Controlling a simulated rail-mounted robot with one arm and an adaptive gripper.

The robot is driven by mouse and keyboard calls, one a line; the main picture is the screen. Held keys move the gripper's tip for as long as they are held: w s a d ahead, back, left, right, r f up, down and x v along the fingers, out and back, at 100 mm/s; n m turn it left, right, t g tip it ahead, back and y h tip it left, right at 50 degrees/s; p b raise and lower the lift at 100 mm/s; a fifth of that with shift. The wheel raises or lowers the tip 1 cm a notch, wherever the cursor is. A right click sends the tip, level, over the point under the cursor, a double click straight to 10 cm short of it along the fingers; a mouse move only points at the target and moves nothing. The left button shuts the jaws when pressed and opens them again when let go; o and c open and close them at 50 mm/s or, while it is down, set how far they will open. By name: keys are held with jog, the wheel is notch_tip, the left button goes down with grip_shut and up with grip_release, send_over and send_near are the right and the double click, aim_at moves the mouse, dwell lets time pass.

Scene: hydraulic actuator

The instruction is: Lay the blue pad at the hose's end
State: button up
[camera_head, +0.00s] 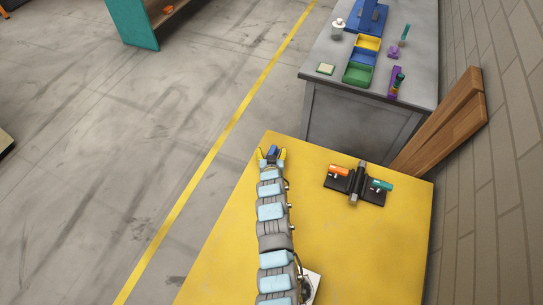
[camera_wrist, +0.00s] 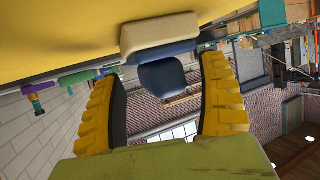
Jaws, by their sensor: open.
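A dark blue block on a cream base, which looks like the blue pad (camera_wrist: 162,72), is at the yellow table's far edge in the wrist view. In the head view its blue top (camera_head: 273,151) shows between my fingertips. My gripper (camera_head: 272,157) is open at that far edge. In the wrist view its yellow fingers (camera_wrist: 163,85) stand apart on either side of the blue part; I see no clear grip on it. No hose can be made out for certain. A black fixture (camera_head: 356,185) with an orange and a teal cylinder sits on the table, right of my arm.
The yellow table (camera_head: 345,250) is mostly clear right of my arm. A grey bench (camera_head: 340,85) beyond it holds yellow, blue and green bins (camera_head: 358,73) and small items. Wooden planks (camera_head: 445,122) lean at the right wall. A white-and-dark item (camera_head: 310,287) is partly hidden beside my arm.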

grip_shut()
jog(key=shift+r, duration=0.1)
dwell(0.3)
